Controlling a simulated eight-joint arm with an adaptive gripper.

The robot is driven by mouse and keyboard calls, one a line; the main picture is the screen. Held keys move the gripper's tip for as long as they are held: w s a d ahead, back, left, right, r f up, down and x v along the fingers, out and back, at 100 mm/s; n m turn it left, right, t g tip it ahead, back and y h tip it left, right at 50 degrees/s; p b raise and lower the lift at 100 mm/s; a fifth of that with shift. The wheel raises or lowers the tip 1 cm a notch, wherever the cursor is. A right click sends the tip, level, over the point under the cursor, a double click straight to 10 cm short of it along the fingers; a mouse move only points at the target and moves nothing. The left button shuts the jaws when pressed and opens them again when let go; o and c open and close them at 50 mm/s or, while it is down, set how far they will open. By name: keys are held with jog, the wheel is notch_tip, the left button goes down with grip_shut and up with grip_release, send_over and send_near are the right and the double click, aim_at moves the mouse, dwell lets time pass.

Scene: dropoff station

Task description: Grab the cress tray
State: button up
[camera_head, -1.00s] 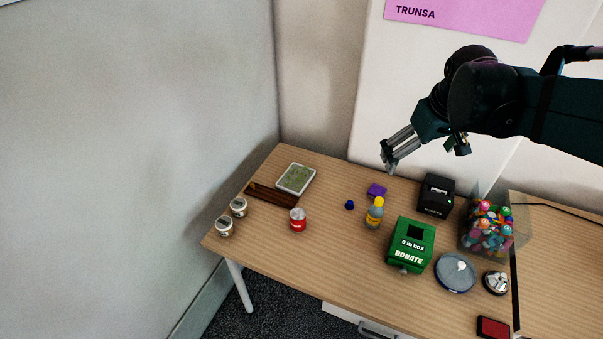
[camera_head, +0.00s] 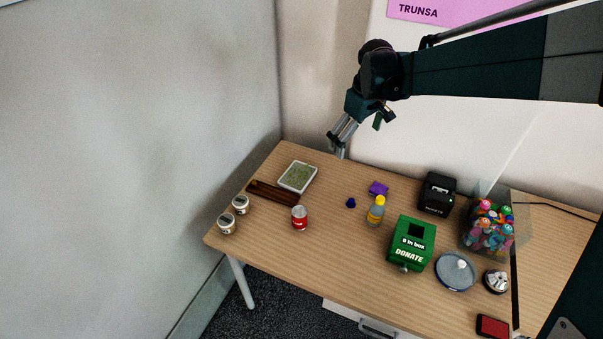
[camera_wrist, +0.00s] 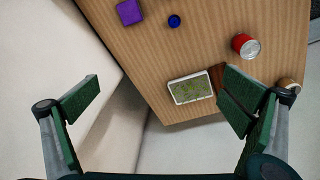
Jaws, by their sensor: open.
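The cress tray (camera_head: 298,177) is a shallow white rectangular tray with green growth, lying flat near the table's back left corner. In the wrist view the tray (camera_wrist: 191,87) lies between the two fingers, closer to the right one, and well below them. My gripper (camera_head: 338,146) is open and empty, in the air above the back edge of the table, to the right of the tray. In the wrist view both fingers of the gripper (camera_wrist: 160,97) are spread wide and touch nothing.
A dark brown wooden piece (camera_head: 272,193) lies along the tray's front left side. A red can (camera_head: 300,218), two small jars (camera_head: 227,223), a blue object (camera_head: 351,203), a purple block (camera_head: 378,188) and a yellow-capped bottle (camera_head: 376,212) stand nearby. Walls (camera_head: 180,120) border the table's left and back.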

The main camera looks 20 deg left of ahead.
jog(key=w+a+f+n+g, duration=0.1)
jog(key=w+a+f+n, duration=0.15)
jog(key=a+f, duration=0.85)
jog(key=n+h, duration=0.1)
jog(key=n, duration=0.1)
send_over(298, 176)
jog(key=shift+g, duration=0.4)
jog(key=f, duration=0.6)
jog(key=shift+w+a+f+p, duration=0.2)
jog(key=shift+f+p, duration=0.05)
jog(key=shift+p, duration=0.1)
jog(key=shift+f, duration=0.15)
jog(key=shift+f, duration=1.15)
jog(key=shift+f+b, duration=0.15)
jog(key=shift+b, duration=0.15)
jog(key=shift+s+d+f+b, duration=0.15)
jog(key=shift+f+b, duration=0.6)
jog(key=shift+f, duration=1.75)
jog(key=c, duration=0.8)
